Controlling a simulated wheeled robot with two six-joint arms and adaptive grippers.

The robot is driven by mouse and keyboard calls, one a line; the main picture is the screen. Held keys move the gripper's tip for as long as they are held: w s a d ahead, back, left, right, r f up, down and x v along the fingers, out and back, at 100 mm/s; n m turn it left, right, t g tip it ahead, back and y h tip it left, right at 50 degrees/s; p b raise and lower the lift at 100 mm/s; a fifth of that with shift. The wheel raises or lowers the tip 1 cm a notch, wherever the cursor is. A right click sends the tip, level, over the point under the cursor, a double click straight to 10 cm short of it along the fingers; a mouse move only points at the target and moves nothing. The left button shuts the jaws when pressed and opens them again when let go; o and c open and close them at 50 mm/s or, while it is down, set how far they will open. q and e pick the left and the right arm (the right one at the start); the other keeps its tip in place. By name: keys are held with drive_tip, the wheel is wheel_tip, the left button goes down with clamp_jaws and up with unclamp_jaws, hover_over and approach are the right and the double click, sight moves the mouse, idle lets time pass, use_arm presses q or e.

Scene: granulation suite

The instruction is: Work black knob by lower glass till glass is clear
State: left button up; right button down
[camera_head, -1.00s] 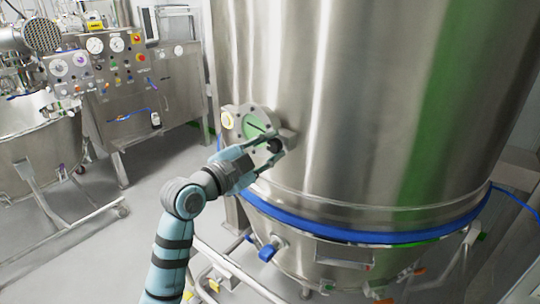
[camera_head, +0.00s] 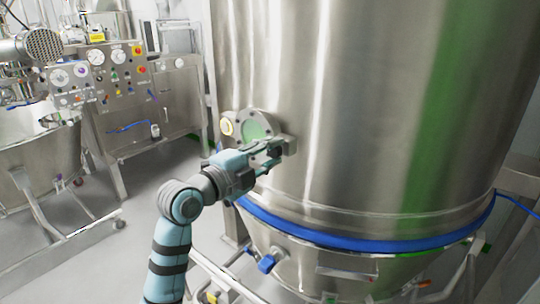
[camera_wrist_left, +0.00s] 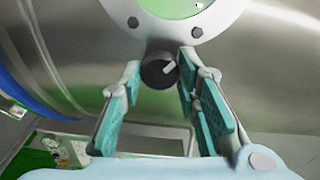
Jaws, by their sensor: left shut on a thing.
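The lower glass (camera_head: 255,128) is a round green pane in a bolted steel ring on the big tank's side. Its bottom edge shows at the top of the left wrist view (camera_wrist_left: 178,6). The black knob (camera_wrist_left: 159,71) sits just below the ring, with a pale pointer mark aimed up and right. My left gripper (camera_head: 274,153) is at the knob, its fingertips on either side, shut on it. In the head view the fingers mostly hide the knob and cover the glass's lower edge. My right gripper is not in view.
The large steel tank (camera_head: 350,90) fills the right, with a blue band (camera_head: 345,236) around its lower part. A gauge panel (camera_head: 120,75) stands back left. Open grey floor (camera_head: 145,185) lies between.

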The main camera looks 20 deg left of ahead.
use_arm(q)
drive_tip(key=shift+f, duration=0.1)
drive_tip(key=o, duration=1.2)
drive_tip(key=shift+c, duration=0.2)
drive_tip(key=v, duration=1.2)
drive_tip(key=shift+s, duration=0.1)
